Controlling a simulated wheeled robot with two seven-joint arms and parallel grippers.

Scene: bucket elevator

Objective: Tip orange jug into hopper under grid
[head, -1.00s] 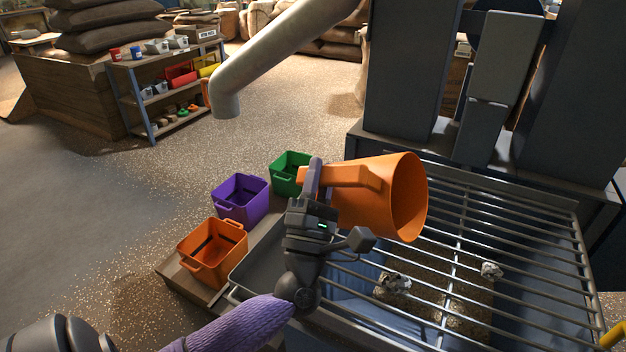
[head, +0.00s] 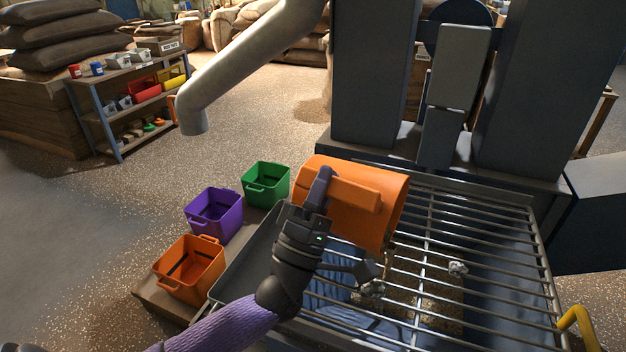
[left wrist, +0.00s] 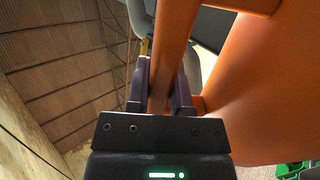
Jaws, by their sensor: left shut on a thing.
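The orange jug (head: 362,203) is tilted over the metal grid (head: 500,235), its mouth turned down and to the right. A little tan grain shows below its rim, above the bars. My left gripper (head: 318,190) is shut on the jug's handle; the left wrist view shows the handle between the two fingers (left wrist: 165,85). Below the grid lies the hopper (head: 500,290), with tan grain (head: 432,300) at its bottom. The jug's inside is hidden from me. My right gripper is out of view.
Pale clumps (head: 457,268) lie at the grid. Green (head: 266,184), purple (head: 214,213) and orange (head: 189,268) bins stand on a low platform to the left. A grey spout (head: 230,75) hangs above. A yellow handle (head: 578,322) is at the lower right.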

